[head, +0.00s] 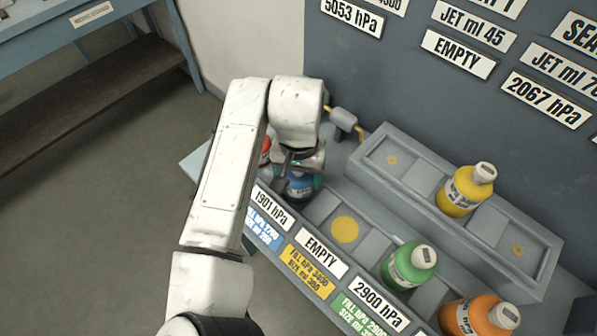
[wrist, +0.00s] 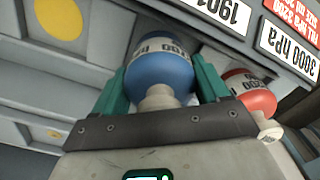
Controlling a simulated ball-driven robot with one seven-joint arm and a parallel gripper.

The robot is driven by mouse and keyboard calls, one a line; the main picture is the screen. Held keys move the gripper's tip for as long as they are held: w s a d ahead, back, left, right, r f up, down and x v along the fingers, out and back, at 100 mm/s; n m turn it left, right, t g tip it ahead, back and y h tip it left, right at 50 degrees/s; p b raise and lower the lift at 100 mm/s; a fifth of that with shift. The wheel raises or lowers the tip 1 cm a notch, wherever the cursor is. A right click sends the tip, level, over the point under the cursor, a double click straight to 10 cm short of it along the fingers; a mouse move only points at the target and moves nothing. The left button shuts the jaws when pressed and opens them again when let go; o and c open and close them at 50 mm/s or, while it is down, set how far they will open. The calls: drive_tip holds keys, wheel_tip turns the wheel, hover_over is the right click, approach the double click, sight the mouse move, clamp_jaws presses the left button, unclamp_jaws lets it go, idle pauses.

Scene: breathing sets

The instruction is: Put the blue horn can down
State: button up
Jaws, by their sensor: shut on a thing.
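The blue horn can (head: 301,187) is in the front row of the stepped rack, at the slot behind the "1901 hPa" plate (head: 270,209). It also shows in the wrist view (wrist: 160,72), between the two green fingers of my gripper (wrist: 158,85). My gripper (head: 298,175) is shut on the can from above in the head view, where my wrist hides much of it. I cannot tell whether the can's base touches the slot.
A red can (wrist: 250,92) stands beside the blue one. An empty slot with a yellow disc (head: 344,229) is on its other side. Green (head: 408,264), orange (head: 478,316) and yellow (head: 464,191) cans stand farther right. A wall panel (head: 400,80) with plates rises behind.

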drive_tip(key=shift+f, duration=0.15)
drive_tip(key=o, duration=1.2)
wheel_tip(320, 180, up, 12)
drive_tip(key=shift+r+b, duration=0.2)
drive_tip(key=shift+b, duration=0.25)
